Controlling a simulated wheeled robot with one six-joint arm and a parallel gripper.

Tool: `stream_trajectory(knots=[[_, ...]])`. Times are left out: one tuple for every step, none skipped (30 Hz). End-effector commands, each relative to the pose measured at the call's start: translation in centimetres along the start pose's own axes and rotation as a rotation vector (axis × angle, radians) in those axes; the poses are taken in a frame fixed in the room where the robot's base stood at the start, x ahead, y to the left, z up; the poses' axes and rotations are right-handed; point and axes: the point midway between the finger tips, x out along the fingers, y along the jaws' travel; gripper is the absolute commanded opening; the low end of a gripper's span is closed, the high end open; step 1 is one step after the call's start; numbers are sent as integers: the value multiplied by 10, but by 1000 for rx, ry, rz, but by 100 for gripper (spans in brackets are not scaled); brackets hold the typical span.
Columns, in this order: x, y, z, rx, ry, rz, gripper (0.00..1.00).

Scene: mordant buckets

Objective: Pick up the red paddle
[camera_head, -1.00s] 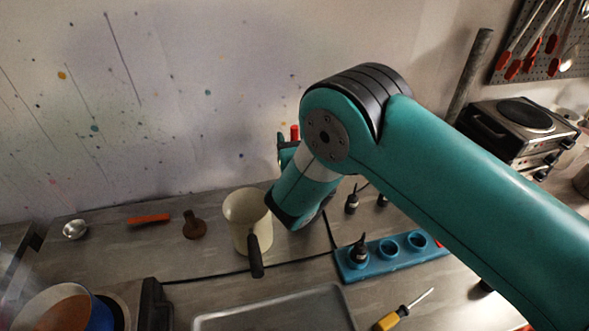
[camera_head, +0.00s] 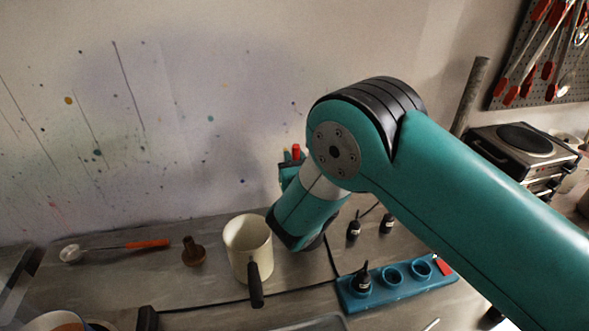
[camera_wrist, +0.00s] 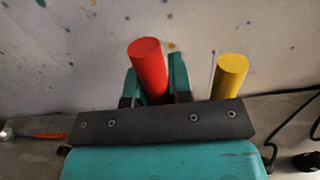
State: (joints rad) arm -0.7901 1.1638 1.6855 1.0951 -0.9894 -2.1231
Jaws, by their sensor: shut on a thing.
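The red paddle shows as a red round handle (camera_wrist: 149,65) standing up between the two teal fingers of my gripper (camera_wrist: 155,82) in the wrist view. The fingers are shut on it. Its lower part is hidden behind the dark gripper bar. In the head view only its red tip (camera_head: 296,151) shows above my gripper, which is mostly hidden by my arm.
A yellow handle (camera_wrist: 230,76) stands just right of my gripper. A cream pot (camera_head: 245,236) stands beside my arm on the counter. A blue holder with round sockets (camera_head: 400,287), small dark bottles (camera_head: 354,229) and a hotplate (camera_head: 519,143) are to the right.

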Motion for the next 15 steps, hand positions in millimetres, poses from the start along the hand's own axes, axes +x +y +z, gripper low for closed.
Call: stream_trajectory(knots=[[0, 0, 8, 3, -4, -1, 0], [0, 0, 13, 2, -4, 0, 0], [0, 0, 22, 4, -5, -1, 0], [0, 0, 29, 3, -6, -1, 0], [0, 0, 35, 4, -5, -1, 0], [0, -1, 44, 4, -5, -1, 0], [0, -1, 53, 4, -7, -2, 0], [0, -1, 60, 5, -6, -1, 0], [0, -1, 70, 5, -7, -1, 0], [0, -1, 77, 5, -7, -1, 0], [0, -1, 85, 5, -6, -1, 0], [0, -1, 95, 4, -6, 0, 0], [-1, -1, 102, 4, -6, 0, 0], [0, -1, 109, 5, -6, -1, 0], [0, 0, 118, 4, -6, -1, 0]])
